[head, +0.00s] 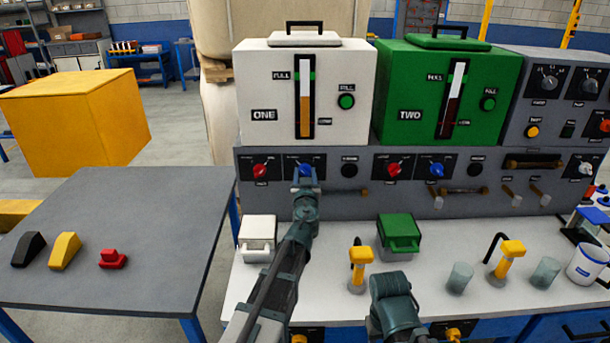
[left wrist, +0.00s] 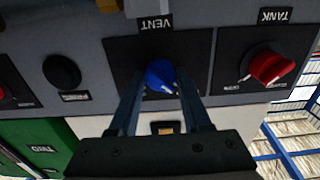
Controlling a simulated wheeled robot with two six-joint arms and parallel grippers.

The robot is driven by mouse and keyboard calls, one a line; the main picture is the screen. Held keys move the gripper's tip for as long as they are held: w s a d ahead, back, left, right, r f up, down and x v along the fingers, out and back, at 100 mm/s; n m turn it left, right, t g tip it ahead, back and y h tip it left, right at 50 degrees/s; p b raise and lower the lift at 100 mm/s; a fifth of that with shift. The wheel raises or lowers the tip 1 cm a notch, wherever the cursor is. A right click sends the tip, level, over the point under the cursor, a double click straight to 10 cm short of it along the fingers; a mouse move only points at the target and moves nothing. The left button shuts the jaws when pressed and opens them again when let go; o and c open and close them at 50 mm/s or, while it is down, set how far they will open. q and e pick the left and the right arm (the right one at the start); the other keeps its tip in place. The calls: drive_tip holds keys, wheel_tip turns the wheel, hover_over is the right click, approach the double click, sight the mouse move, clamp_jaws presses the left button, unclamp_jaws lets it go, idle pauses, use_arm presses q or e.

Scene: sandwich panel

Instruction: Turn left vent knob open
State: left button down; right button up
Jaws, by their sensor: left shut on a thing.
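The left vent knob is blue and sits on the grey panel below the white tank marked ONE, right of a red tank knob (head: 261,171). It shows in the head view (head: 306,169), partly covered by my gripper. In the left wrist view, which is upside down, the blue vent knob (left wrist: 160,75) lies between my fingertips under the VENT label (left wrist: 155,23). My left gripper (head: 305,181) is shut on this knob, its fingers (left wrist: 162,92) on either side. My right gripper's fingers are out of the head view; only part of my right arm shows at the bottom.
A second red knob (head: 393,168) and blue knob (head: 437,169) sit to the right below the green tank (head: 447,90). White (head: 257,232) and green (head: 398,232) boxes, yellow-topped taps (head: 361,255) and glasses (head: 460,278) stand on the bench. A grey table (head: 150,225) is at left.

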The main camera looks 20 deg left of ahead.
use_arm(q)
drive_tip(key=shift+m, duration=0.4)
drive_tip(key=m, duration=1.3)
drive_tip(key=shift+m, duration=2.2)
drive_tip(key=shift+c, duration=1.8)
unclamp_jaws()
